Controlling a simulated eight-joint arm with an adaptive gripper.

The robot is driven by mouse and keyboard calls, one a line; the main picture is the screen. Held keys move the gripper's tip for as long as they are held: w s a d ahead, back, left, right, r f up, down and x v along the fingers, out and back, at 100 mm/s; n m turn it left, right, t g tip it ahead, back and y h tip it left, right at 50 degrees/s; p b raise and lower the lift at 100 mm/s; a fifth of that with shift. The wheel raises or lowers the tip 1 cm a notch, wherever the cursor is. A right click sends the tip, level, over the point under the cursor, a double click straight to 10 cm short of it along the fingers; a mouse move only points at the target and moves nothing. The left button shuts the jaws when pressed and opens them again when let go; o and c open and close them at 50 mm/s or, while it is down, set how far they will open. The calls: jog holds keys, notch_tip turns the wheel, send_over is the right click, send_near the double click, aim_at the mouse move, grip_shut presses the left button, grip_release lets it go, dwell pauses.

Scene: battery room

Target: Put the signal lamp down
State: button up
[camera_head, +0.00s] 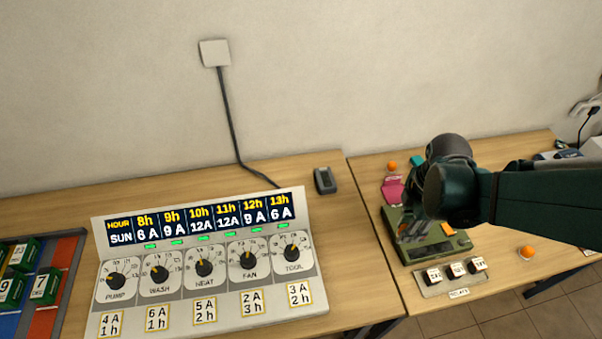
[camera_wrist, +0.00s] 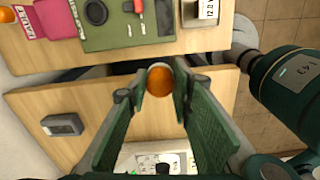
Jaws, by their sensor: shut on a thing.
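In the head view I cannot make out the held lamp for certain behind my gripper and wrist.
The left table holds a control panel (camera_head: 205,265) and a grey device (camera_head: 325,180).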

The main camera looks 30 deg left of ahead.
jog(key=n, duration=0.2)
send_over(372, 268)
jog(key=shift+r+p, duration=0.3)
jog(key=shift+p, duration=0.1)
jog(key=shift+w+f, duration=0.1)
jog(key=shift+f, duration=0.05)
jog(key=shift+f+b, duration=0.5)
jog(key=shift+f, duration=2.25)
jog(key=shift+f+b, duration=0.35)
jog(key=shift+f, duration=1.75)
jog(key=shift+f, duration=0.15)
jog(key=o, duration=0.9)
jog(key=shift+c, duration=0.2)
